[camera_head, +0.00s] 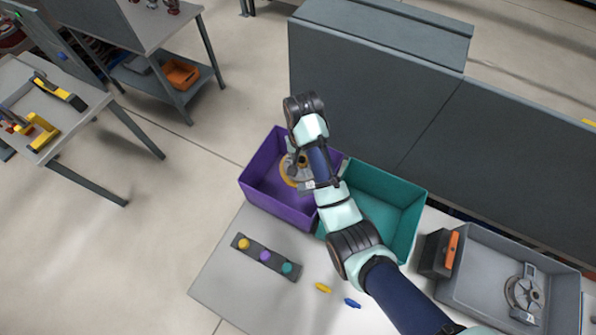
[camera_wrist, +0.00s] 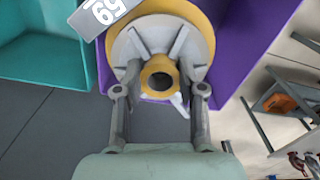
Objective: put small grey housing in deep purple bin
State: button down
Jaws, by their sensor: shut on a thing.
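My gripper (camera_wrist: 160,92) is shut on a round grey housing with yellow rings (camera_wrist: 205,30), one finger on each side of its yellow-rimmed hub. In the head view the housing (camera_head: 289,172) is within the outline of the deep purple bin (camera_head: 262,200), partly hidden by my arm. I cannot tell whether it touches the bin floor. The purple bin (camera_wrist: 250,45) also shows behind it in the wrist view.
A teal bin (camera_head: 400,205) adjoins the purple bin on the right. A grey tray (camera_head: 480,250) holds another grey housing (camera_head: 524,292). A dark strip with coloured knobs (camera_head: 265,256) and yellow and blue pieces lie on the table. A tall grey cabinet (camera_head: 370,95) stands behind.

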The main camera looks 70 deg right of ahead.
jog(key=shift+f+b, duration=6.35)
jog(key=shift+f, duration=5.6)
jog(key=shift+f, duration=0.1)
jog(key=c, duration=0.7)
grip_release()
notch_tip(320, 180, up, 12)
jog(key=p, duration=0.2)
